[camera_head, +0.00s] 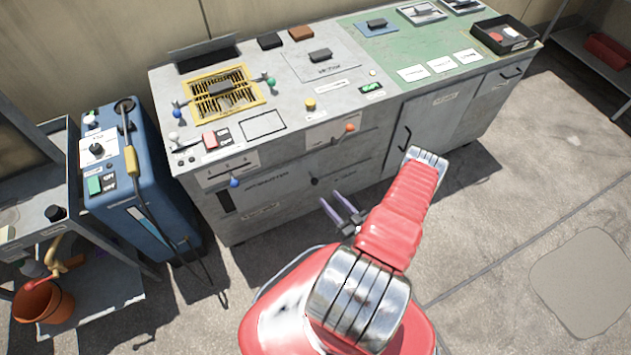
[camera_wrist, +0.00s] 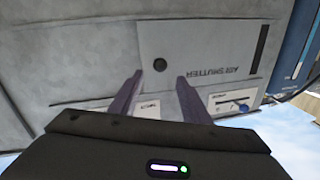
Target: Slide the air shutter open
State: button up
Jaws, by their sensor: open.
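The air shutter is a flat grey panel (camera_head: 268,182) with printed lettering on the front of the grey cabinet. It carries a small round black knob (camera_head: 314,181) near its right side. In the wrist view the shutter panel (camera_wrist: 205,50) appears upside down, with its knob (camera_wrist: 160,65) showing between and just past my fingertips. My gripper (camera_head: 330,198) is open and empty in front of the cabinet, its two purple fingers pointing toward the knob. The fingers (camera_wrist: 159,76) appear apart from the knob; the exact distance is unclear.
A dark vertical slot (camera_head: 226,201) is left of the panel. A blue lever (camera_head: 235,182) and an orange lever (camera_head: 349,128) sit above. A blue machine (camera_head: 150,190) stands at the left, a cabinet door handle (camera_head: 405,140) at the right. The floor at right is clear.

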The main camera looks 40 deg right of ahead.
aim_at(315, 181)
jog(key=shift+w+d, duration=0.15)
jog(key=shift+w, duration=1.65)
jog(key=shift+w+d, duration=0.2)
jog(key=shift+w, duration=1.65)
jog(key=shift+w+d, duration=0.15)
jog(key=shift+w, duration=1.65)
jog(key=shift+c, duration=0.4)
grip_shut()
jog(key=shift+s+d, duration=0.1)
jog(key=shift+d, duration=0.1)
jog(key=shift+a, duration=0.15)
